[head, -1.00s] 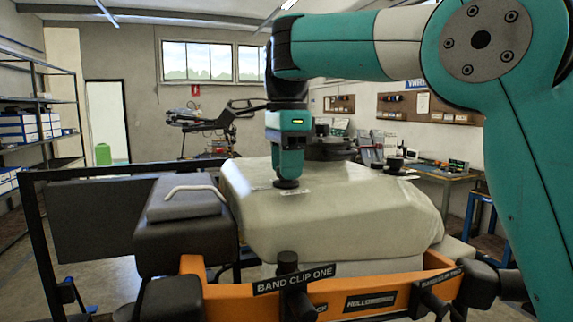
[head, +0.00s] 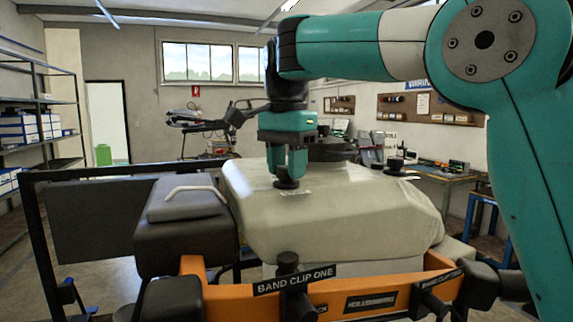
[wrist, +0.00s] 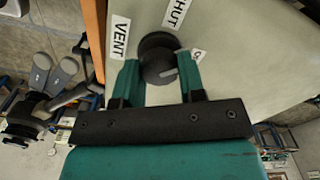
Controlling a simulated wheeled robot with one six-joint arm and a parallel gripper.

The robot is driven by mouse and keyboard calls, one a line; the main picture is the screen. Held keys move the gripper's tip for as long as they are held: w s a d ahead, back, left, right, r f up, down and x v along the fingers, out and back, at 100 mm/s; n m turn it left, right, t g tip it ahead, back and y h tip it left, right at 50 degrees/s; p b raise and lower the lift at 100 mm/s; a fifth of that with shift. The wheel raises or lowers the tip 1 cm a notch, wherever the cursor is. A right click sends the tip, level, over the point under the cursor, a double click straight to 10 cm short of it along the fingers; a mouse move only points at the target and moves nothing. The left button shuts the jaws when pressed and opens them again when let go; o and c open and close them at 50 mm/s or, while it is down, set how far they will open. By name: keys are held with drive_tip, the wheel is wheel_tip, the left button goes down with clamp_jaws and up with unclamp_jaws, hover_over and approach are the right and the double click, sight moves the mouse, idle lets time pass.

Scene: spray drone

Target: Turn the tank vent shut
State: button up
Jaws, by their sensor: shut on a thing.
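The vent knob (wrist: 157,52) is round and black with a grey pointer mark, on top of the pale tank (head: 345,205). In the wrist view the mark points right, towards my right-hand finger. The VENT label (wrist: 120,38) lies left of the knob and the SHUT label (wrist: 177,13) lies above it. A third label (wrist: 197,54) is mostly hidden by a finger. My gripper (wrist: 158,66) is shut on the knob, one finger on each side. In the head view my gripper (head: 288,172) points straight down at the knob (head: 287,184).
An orange frame (head: 225,300) with the BAND CLIP ONE label (head: 294,279) runs along the tank's front. A dark box with a pale handle (head: 190,205) stands left of the tank. A black round cap (head: 333,150) sits behind my gripper.

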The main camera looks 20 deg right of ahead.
sight(286, 167)
drive_tip(key=n, duration=0.4)
drive_tip(key=shift+n, duration=2.2)
drive_tip(key=o, duration=0.9)
drive_tip(key=shift+o, duration=0.2)
wheel_tip(286, 167, up, 17)
drive_tip(key=p, duration=0.7)
drive_tip(key=shift+r, duration=0.15)
